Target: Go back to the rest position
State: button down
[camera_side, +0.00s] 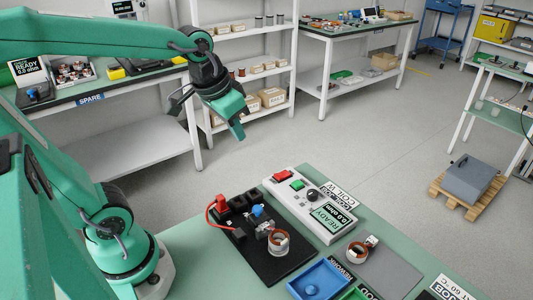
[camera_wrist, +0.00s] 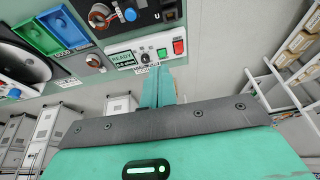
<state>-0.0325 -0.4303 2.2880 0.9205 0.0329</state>
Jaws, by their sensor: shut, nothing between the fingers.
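My gripper (camera_side: 236,130) hangs in the air at the end of my raised arm, beyond the far edge of the green bench and well clear of it. Its fingers are together and hold nothing; they also show in the wrist view (camera_wrist: 158,86), pointing toward the tester. The white tester (camera_side: 312,205) reads READY and has a red and a green switch. Beside it, a copper-wound stator (camera_side: 278,243) sits on the black fixture (camera_side: 278,270), which has a blue knob and a red lead. No rest-position marker shows.
A second stator (camera_side: 356,252) sits on a grey plate (camera_side: 385,270). A blue tray (camera_side: 320,280) and a green tray (camera_side: 355,293) lie at the bench's front. White shelves (camera_side: 250,50) and a side bench marked SPARE (camera_side: 90,99) stand behind my gripper.

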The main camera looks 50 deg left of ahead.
jog(key=s+t, duration=0.1)
jog(key=s, duration=0.5)
jog(key=shift+s+d+f, duration=0.3)
jog(key=shift+d, duration=0.15)
dwell(0.6)
